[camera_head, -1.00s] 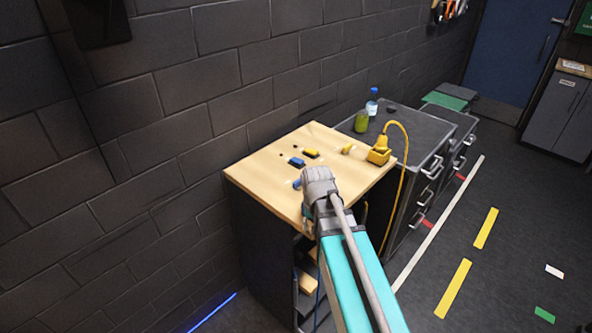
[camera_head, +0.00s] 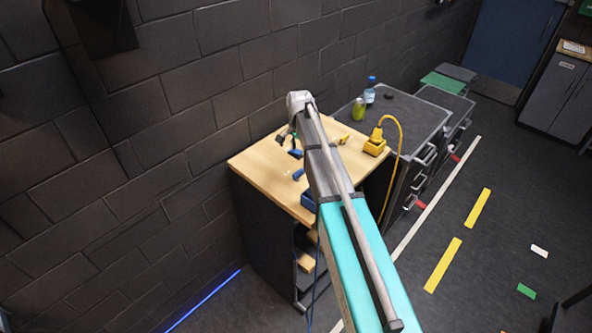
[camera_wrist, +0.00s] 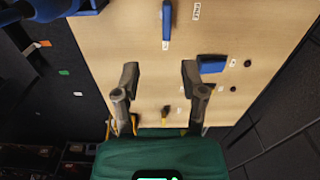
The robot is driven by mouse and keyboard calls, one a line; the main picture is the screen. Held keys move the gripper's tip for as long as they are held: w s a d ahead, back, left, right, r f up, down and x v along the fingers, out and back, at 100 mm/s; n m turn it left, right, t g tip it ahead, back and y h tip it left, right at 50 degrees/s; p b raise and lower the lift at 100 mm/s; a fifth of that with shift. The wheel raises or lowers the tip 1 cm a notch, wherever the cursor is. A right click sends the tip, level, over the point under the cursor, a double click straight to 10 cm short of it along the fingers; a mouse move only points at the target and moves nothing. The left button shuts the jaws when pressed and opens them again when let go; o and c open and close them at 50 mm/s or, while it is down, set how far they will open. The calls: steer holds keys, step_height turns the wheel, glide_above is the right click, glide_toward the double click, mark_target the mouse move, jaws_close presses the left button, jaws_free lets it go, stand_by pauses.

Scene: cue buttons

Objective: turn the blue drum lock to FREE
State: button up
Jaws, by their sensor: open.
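In the wrist view, a narrow blue bar-shaped handle (camera_wrist: 167,22) stands on the wooden top, cut off by the upper edge. A small white label (camera_wrist: 196,12) with dark lettering lies beside it. A wider blue block (camera_wrist: 211,64) sits right of my fingers. I cannot tell for certain which blue part is the drum lock. My gripper (camera_wrist: 160,77) is open and empty, its fingers apart over bare wood below the handle. In the head view, a blue part (camera_head: 298,174) shows left of my arm, which hides much of the top. My gripper (camera_head: 284,137) is near the back.
The wooden cabinet top (camera_head: 262,164) stands against a dark brick wall. A yellow box with a cable (camera_head: 374,147) is at its right. A green bottle (camera_head: 358,109) and a clear bottle (camera_head: 369,94) stand on the dark cabinet beyond. Another blue object (camera_wrist: 45,8) fills the wrist view's upper left.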

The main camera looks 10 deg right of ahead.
mark_target(298, 171)
steer(key=shift+w+r+m, duration=0.15)
steer(key=shift+w+m, duration=0.15)
steer(key=shift+w, duration=0.35)
step_height(298, 171, down, 14)
steer(key=b, duration=1.3)
steer(key=shift+r+b, duration=0.1)
steer(key=shift+b, duration=0.3)
steer(key=shift+c, duration=0.2)
